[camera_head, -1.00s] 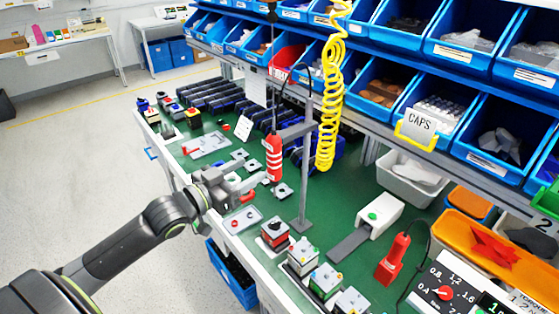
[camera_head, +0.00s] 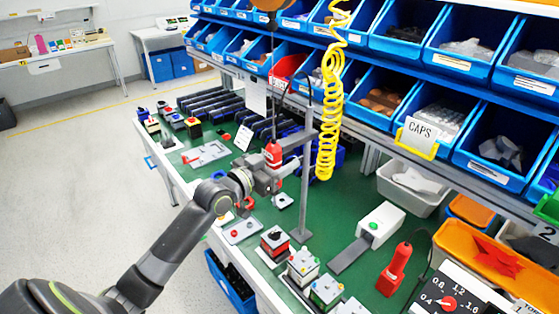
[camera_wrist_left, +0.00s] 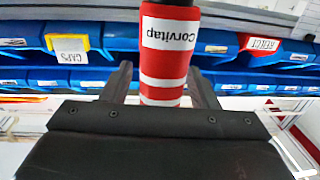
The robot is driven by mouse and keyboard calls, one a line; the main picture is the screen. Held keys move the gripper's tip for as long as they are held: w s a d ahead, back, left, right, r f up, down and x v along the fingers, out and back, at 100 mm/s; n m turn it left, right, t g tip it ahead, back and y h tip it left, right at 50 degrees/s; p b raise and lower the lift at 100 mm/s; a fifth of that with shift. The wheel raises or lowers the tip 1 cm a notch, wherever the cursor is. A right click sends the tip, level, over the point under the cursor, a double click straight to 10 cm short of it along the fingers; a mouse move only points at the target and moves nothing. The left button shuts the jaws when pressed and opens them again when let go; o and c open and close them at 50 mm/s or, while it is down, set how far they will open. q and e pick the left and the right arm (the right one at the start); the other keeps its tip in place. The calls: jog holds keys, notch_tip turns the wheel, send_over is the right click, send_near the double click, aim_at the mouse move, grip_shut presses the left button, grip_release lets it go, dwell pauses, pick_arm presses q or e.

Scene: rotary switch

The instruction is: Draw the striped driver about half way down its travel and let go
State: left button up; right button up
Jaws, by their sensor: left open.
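The striped driver (camera_head: 273,153), red with white bands, hangs upright on a thin line over the green bench. In the left wrist view the driver (camera_wrist_left: 165,65), with a white "Corvitap" label, stands between the fingers with a gap visible on each side. My left gripper (camera_head: 272,180) is open around or just in front of the driver's lower part, which it partly hides in the head view. It also shows in the left wrist view (camera_wrist_left: 158,72). My right gripper is in neither view.
A grey post stand (camera_head: 304,190) rises just right of the driver. A yellow coiled hose (camera_head: 327,120) hangs beside it. Switch boxes (camera_head: 275,241) line the bench's front edge. Another red driver (camera_head: 394,270) stands at right. Blue bins (camera_head: 474,110) fill the back.

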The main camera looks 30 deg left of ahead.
pick_arm(q)
grip_shut()
notch_tip(320, 180, down, 6)
jog(key=b, duration=0.5)
jog(key=shift+b, duration=0.35)
grip_release()
